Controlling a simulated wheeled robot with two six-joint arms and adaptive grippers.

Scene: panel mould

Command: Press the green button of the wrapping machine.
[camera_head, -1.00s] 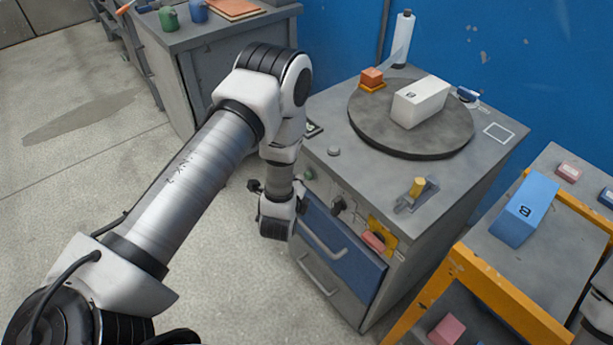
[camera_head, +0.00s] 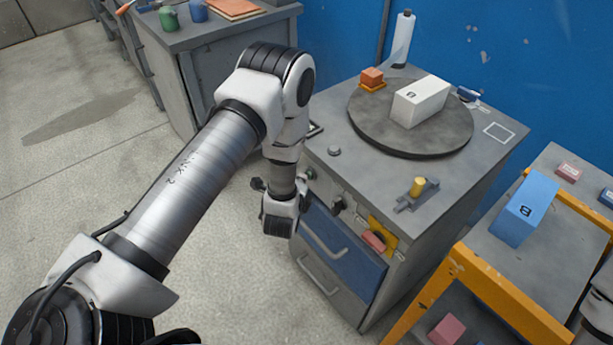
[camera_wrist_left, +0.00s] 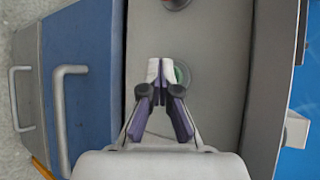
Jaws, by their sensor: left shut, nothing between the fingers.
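The wrapping machine (camera_head: 330,165) is a grey cabinet with a round dark turntable on top. Its green button (camera_head: 311,174) is on the upper front panel, just right of my left wrist in the head view. In the left wrist view the green button (camera_wrist_left: 182,73) shows beside the right fingertip, partly covered by it. My left gripper (camera_wrist_left: 160,68) is shut and empty, its fingertips over the panel close to the button. I cannot tell whether they touch anything. In the head view the fingertips are hard to make out. My right gripper is not in view.
A white box (camera_head: 421,101) and an orange block (camera_head: 371,76) are on the turntable. A dark knob (camera_head: 338,205) and a red control on a yellow plate (camera_head: 376,240) sit farther along the front. A yellow-framed cart with a blue box (camera_head: 525,208) stands at right.

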